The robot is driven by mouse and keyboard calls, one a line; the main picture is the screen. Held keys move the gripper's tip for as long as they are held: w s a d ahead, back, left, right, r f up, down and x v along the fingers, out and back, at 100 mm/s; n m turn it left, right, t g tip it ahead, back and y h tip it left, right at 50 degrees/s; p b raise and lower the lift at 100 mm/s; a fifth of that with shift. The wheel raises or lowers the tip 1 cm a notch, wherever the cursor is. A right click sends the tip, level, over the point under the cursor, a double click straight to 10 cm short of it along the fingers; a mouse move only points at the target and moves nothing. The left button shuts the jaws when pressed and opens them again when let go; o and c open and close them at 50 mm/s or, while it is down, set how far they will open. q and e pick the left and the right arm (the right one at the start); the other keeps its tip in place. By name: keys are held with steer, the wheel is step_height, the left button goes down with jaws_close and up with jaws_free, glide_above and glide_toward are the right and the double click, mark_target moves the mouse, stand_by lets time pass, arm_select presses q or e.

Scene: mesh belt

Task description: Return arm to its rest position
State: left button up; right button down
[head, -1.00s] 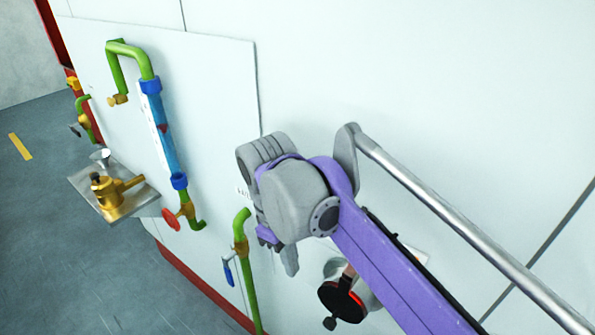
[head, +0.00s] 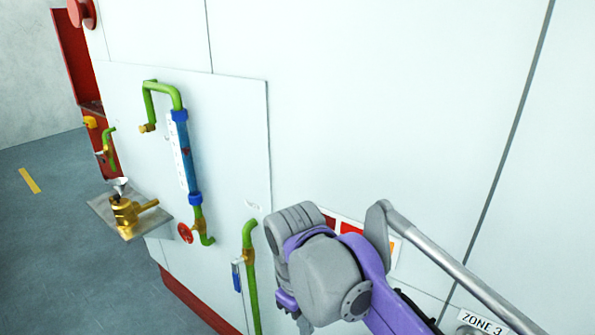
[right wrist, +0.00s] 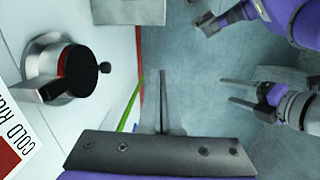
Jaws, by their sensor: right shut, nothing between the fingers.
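My right arm, purple and grey, comes in from the lower right in the head view, in front of the white wall. My right gripper (head: 303,324) points down at the bottom edge and is mostly hidden by its wrist. In the right wrist view its thin fingers (right wrist: 161,100) are together with nothing between them. My left gripper (right wrist: 235,91) shows at the right of that view, its two fingers apart and empty, over the grey floor. It is outside the head view.
A round metal fitting with a black and red handle (right wrist: 80,72) stands out from the wall, left of my right fingers. Green and blue pipes (head: 184,150), a red valve wheel (head: 185,233) and a brass fitting on a shelf (head: 126,212) are left in the head view. Floor is open.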

steer(key=s+d+f+m+t, duration=0.2)
steer(key=s+d+f+m, duration=0.2)
steer(key=d+f, duration=0.4)
steer(key=s+d+f+m+t+y, duration=0.1)
steer(key=s+d+f+m+t, duration=0.2)
steer(key=d+f, duration=0.5)
steer(key=s+f+m, duration=0.1)
steer(key=m, duration=0.1)
steer(key=shift+s+m, duration=0.2)
steer(key=shift+m, duration=0.2)
steer(key=shift+d, duration=0.15)
